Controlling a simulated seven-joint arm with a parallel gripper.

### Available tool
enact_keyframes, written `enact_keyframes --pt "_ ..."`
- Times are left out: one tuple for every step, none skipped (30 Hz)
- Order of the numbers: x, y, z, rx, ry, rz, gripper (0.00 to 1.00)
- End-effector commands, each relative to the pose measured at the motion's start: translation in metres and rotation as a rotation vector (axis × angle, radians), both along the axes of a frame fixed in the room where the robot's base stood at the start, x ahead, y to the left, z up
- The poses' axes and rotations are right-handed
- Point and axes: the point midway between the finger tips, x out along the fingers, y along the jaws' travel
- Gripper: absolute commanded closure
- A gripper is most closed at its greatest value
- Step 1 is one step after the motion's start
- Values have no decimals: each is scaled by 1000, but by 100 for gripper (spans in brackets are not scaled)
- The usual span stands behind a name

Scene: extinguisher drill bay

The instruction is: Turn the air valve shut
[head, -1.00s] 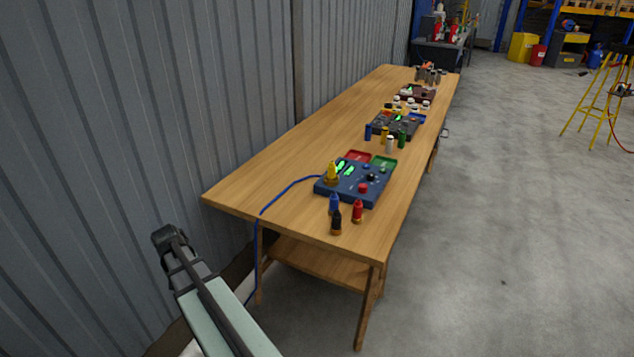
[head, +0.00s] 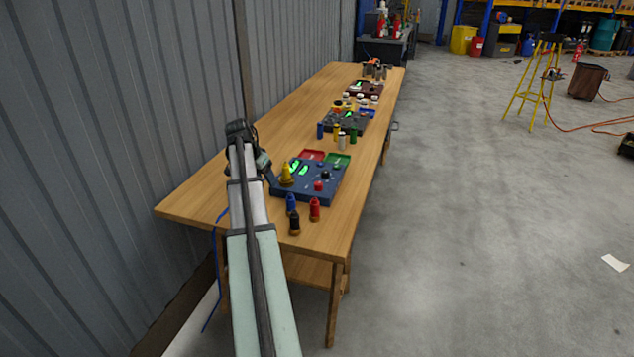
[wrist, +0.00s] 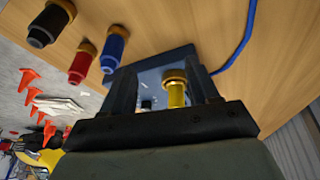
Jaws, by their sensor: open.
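A blue panel box (head: 308,190) stands near the front end of the wooden table. It carries a yellow fitting (head: 286,174) on a brass base, a red knob (head: 319,186) and a dark knob (head: 325,174). I cannot tell for sure which part is the air valve. My gripper (wrist: 163,85) is open and points down at the box from its left side. In the wrist view, the yellow fitting (wrist: 176,96) with its brass ring shows between the fingers, nearer the right one; contact cannot be told. The fingers partly hide the box.
Blue (head: 291,203), black (head: 295,222) and red (head: 315,210) fittings stand in front of the box. A blue hose (wrist: 243,42) runs along the table (head: 190,205). More panels and bottles stand farther back. A corrugated wall (head: 90,110) is close on the left.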

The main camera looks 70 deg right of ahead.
Motion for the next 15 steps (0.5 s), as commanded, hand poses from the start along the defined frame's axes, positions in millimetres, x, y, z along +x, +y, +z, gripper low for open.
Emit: enact_keyframes --pt "-20 -20 14 -14 -2 -57 40" --pt "-31 -29 21 -22 -4 -88 40" --pt "-44 -39 30 -30 -6 -125 40" --pt "-54 -45 35 -36 -7 -153 40" --pt "-62 -51 41 -41 -8 -177 40" --pt "-74 -58 47 -49 -9 -208 40" --pt "-81 -62 52 -54 -9 -227 40" --pt "-87 -66 56 -57 -10 -244 40" --pt "-95 -70 60 -63 -10 -265 40" --pt "-100 -73 62 -65 -11 -277 40" --pt "-103 -75 65 -68 -11 -286 40" --pt "-107 -77 67 -70 -11 -296 40" --pt "-110 -78 68 -72 -11 -302 40" --pt "-112 -79 68 -72 -12 -306 40" --pt "-113 -80 67 -72 -12 -309 40"
